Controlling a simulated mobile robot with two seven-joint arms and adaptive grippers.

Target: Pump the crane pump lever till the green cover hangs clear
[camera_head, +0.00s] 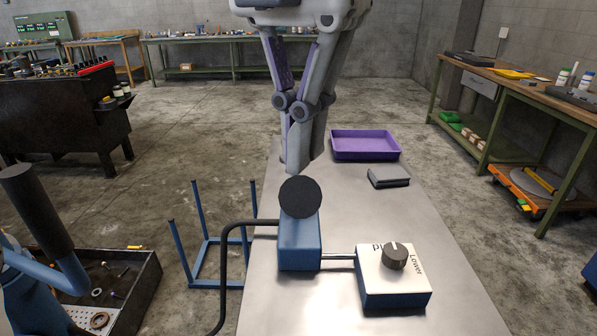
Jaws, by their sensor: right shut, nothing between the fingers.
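The pump lever's round black end (300,197) faces me above a blue pump block (299,246) on the metal table. A rod joins the block to a white-topped blue box (394,283) with a dark knob (395,256) and a partly hidden label that includes "Lower". My right gripper (297,168) comes down from the top, shut and empty. In the picture its tips are just above the lever's black end; I cannot tell whether they touch. My left gripper is out of view. I see no green cover here.
A black hose (224,265) curves off the table's left side, near a blue frame (206,238). A dark bin with loose parts (140,275) is at lower left.

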